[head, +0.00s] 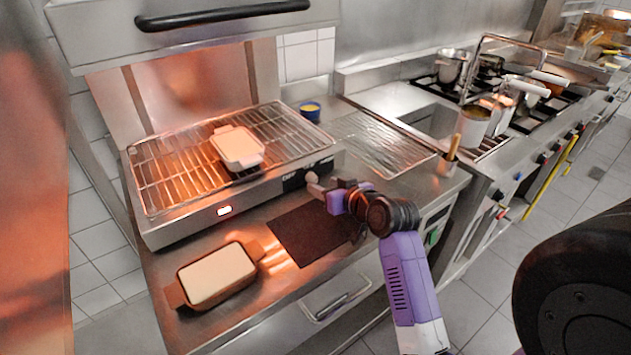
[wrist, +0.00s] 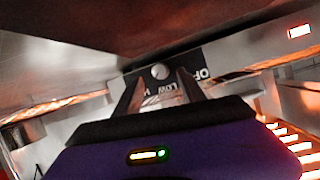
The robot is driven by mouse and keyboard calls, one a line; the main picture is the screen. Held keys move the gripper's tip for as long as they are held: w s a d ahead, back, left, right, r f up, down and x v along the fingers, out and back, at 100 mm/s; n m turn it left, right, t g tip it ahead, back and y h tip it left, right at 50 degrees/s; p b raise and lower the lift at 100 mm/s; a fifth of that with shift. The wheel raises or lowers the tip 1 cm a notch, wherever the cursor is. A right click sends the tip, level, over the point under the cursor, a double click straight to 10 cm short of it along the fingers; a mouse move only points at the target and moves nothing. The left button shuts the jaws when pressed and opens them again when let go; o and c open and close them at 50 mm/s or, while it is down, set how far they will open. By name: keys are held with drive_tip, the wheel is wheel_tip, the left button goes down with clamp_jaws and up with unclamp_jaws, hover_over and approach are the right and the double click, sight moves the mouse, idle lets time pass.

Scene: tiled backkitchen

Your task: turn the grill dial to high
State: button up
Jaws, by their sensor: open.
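The grill (head: 180,207) is a steel unit with a wire rack and a glowing inside. The rest of the lettering is partly hidden, and the dial's setting cannot be told. My gripper (wrist: 158,88) is open, with one finger on each side of the dial in the wrist view. I cannot tell whether the fingers touch it. In the head view my gripper (head: 322,188) is at the right end of the grill front.
A white dish (head: 238,147) sits on the rack. A brown dish with pale contents (head: 217,275) and a dark mat (head: 305,235) lie on the counter before the grill. A blue pot (head: 310,112) and a wire rack (head: 375,143) are to the right.

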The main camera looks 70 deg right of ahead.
sight(315, 181)
drive_tip(key=shift+x, duration=2.2)
drive_tip(key=shift+s, duration=0.1)
drive_tip(key=shift+c, duration=0.2)
clamp_jaws()
drive_tip(key=shift+d, duration=0.1)
